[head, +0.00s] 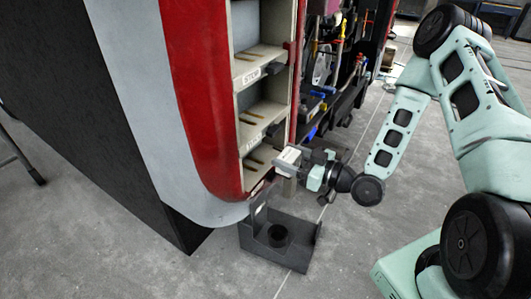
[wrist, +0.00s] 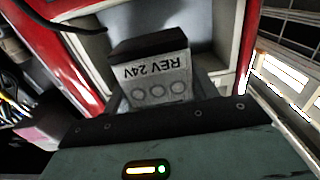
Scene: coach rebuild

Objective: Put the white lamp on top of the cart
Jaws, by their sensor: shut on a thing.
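The white lamp is a small pale block marked "REV 24V" with a dark end; its print is upside down in the wrist view (wrist: 158,80). My gripper (head: 292,163) is shut on it, with a finger on each side. In the head view the white lamp (head: 289,155) is at the lower end of the column of pale bays in the red and grey coach body. I cannot tell whether it touches the bay. A dark rack (head: 345,105) hung with tools stands behind; I cannot tell whether this is the cart, and its top is out of view.
The coach body (head: 185,95) fills the left, its bays (head: 262,115) labelled and slotted. Grey floor (head: 345,230) is clear to the right of the tray.

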